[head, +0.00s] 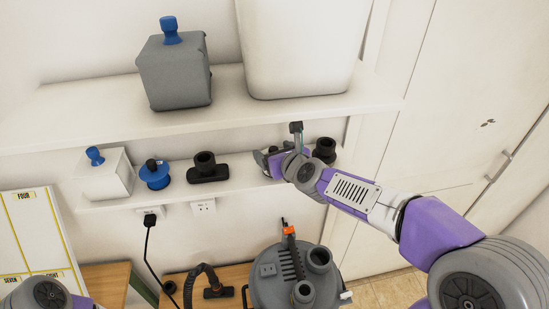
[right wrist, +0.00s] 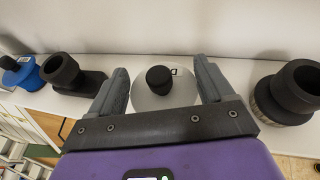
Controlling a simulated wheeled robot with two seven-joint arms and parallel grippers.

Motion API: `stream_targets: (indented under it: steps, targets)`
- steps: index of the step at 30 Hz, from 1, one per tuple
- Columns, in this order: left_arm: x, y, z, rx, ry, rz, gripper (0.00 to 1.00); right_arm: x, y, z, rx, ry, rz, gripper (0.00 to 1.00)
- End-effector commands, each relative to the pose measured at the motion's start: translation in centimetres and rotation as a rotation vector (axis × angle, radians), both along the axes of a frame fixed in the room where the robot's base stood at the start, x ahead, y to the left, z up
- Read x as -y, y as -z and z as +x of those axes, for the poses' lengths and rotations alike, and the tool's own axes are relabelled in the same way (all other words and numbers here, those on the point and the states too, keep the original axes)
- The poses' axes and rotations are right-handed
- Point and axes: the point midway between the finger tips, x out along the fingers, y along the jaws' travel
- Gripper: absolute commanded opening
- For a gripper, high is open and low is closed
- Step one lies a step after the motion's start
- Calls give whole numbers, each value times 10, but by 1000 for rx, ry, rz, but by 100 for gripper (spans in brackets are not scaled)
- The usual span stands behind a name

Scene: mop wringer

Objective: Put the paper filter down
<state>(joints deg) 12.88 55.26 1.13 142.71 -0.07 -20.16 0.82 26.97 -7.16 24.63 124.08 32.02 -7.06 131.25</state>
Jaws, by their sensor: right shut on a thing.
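My right gripper (head: 272,160) is at the lower wall shelf, between two black fittings. In the right wrist view, my gripper (right wrist: 164,88) has its two grey fingers on either side of a pale round piece with a black knob on top, which I take to be the paper filter (right wrist: 150,101). It is held upright between the fingers, over the white shelf. Its underside is hidden, so I cannot tell whether it touches the shelf. My arm and gripper mostly cover it in the head view. My left gripper is out of view.
The lower shelf (head: 232,189) also holds a white box (head: 103,180), a blue piece (head: 155,177) and a black fitting (head: 207,171) to the left. Another black fitting (right wrist: 288,92) stands close on the right. The upper shelf (head: 100,119) overhangs. A grey vacuum head (head: 280,285) is below.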

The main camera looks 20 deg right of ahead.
Motion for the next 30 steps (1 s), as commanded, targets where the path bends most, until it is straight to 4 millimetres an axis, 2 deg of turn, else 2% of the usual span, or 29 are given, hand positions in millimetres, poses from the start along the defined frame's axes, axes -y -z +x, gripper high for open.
stream_targets:
  steps: [2,15,16,18,19,30]
  targets:
    - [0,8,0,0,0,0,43,0,9,0,1,0,-1,44]
    - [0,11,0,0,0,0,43,0,13,0,2,0,0,44]
    - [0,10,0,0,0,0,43,0,12,0,1,0,0,86]
    - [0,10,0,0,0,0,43,0,12,0,1,0,0,96]
    - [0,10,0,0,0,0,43,0,12,0,1,0,0,100]
    - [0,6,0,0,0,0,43,0,6,-2,2,1,0,100]
